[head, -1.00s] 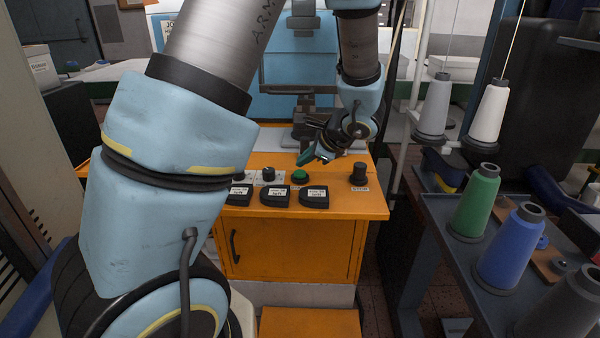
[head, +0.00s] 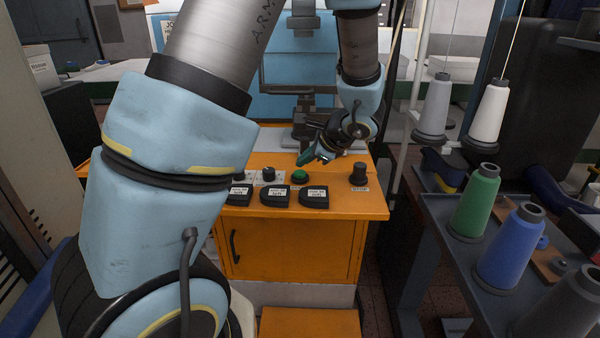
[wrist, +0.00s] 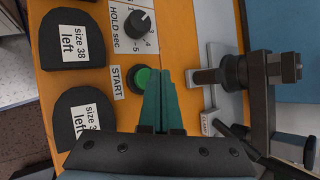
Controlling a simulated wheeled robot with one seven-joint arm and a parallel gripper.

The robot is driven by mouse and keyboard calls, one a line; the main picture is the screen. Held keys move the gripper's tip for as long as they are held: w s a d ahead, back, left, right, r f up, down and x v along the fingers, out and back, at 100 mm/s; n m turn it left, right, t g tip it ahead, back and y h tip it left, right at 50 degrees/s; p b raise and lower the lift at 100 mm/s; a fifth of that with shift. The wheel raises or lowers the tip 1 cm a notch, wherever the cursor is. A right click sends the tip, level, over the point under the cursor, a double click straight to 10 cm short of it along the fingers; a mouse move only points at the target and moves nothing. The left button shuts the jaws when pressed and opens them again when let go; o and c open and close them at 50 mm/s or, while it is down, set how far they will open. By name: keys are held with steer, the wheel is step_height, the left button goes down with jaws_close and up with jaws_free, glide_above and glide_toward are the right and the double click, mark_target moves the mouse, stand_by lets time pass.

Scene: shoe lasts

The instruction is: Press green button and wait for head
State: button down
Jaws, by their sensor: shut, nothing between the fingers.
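The green button (head: 300,175) sits in a dark ring on top of the orange cabinet (head: 290,240). In the wrist view the green button (wrist: 143,79) is beside a START label. My gripper (head: 303,160) has teal fingers and is shut with nothing between them. In the head view its fingertips are just above and behind the button. In the wrist view my gripper (wrist: 159,75) partly overlaps the button's right edge; I cannot tell whether it touches. The machine's grey metal fixture (wrist: 240,75) stands to the right in the wrist view and holds no visible head.
Black pads labelled by size, one of them the size 38 left pad (wrist: 75,35), lie along the cabinet's front. A HOLD sec knob (wrist: 139,22) and a dark STOP knob (head: 359,174) flank the button. Thread cones, including a green cone (head: 474,203), stand on a rack at right.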

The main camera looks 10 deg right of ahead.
mark_target(304, 173)
steer(key=shift+f+b, duration=0.45)
steer(key=shift+b, duration=0.15)
steer(key=shift+f+b, duration=0.45)
steer(key=shift+b, duration=0.1)
stand_by(0.7)
stand_by(0.3)
steer(key=shift+r+p, duration=0.65)
steer(key=shift+r, duration=0.3)
steer(key=shift+r+p, duration=1.85)
steer(key=shift+r, duration=0.7)
steer(key=shift+f, duration=0.1)
